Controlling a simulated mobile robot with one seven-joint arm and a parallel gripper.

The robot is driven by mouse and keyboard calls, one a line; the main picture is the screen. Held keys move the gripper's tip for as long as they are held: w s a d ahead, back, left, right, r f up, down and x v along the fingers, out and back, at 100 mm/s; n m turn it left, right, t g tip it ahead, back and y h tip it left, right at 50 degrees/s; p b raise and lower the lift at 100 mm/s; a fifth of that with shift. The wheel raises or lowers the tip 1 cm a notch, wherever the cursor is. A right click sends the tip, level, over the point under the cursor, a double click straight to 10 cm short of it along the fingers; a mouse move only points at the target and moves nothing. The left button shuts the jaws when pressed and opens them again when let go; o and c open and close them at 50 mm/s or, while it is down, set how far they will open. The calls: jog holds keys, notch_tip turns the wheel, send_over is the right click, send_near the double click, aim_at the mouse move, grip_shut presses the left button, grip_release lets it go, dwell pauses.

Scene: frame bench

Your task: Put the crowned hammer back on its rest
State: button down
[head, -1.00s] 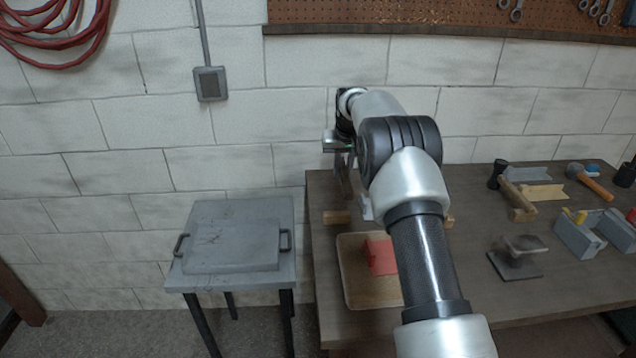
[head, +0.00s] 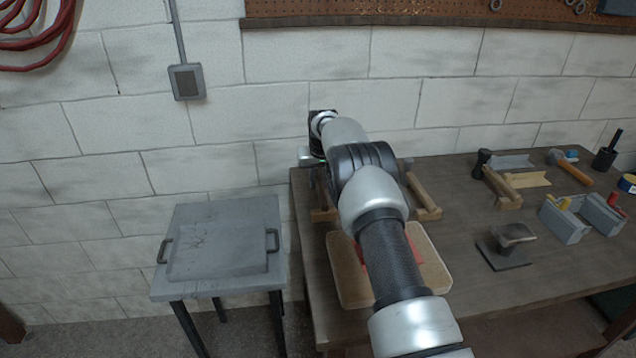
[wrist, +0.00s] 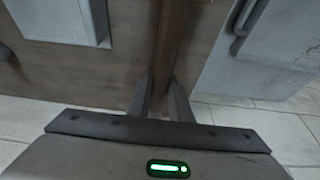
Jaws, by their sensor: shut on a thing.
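My gripper (wrist: 162,100) is shut on a brown wooden handle (wrist: 172,40) in the wrist view, which I take for the hammer's. The handle runs up out of the picture, so the hammer's head does not show there. In the head view my gripper (head: 316,163) is above the bench's left end near the wall, largely hidden by my arm. Wooden pieces, perhaps a rest, show left (head: 323,214) and right (head: 428,203) of my arm. Another wooden rest (head: 500,188) stands farther right, with a dark-headed tool (head: 482,162) at its back end.
A shallow tray (head: 434,272) with a red thing (head: 362,255) lies on the bench (head: 460,245). A dark-based stand (head: 503,255), grey boxes (head: 565,222) and a blue-headed hammer (head: 573,170) are to the right. A grey side table (head: 215,245) stands left, across a gap.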

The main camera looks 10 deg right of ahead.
jog(key=shift+f, duration=0.4)
jog(key=shift+f, duration=0.2)
jog(key=c, duration=1.6)
grip_release()
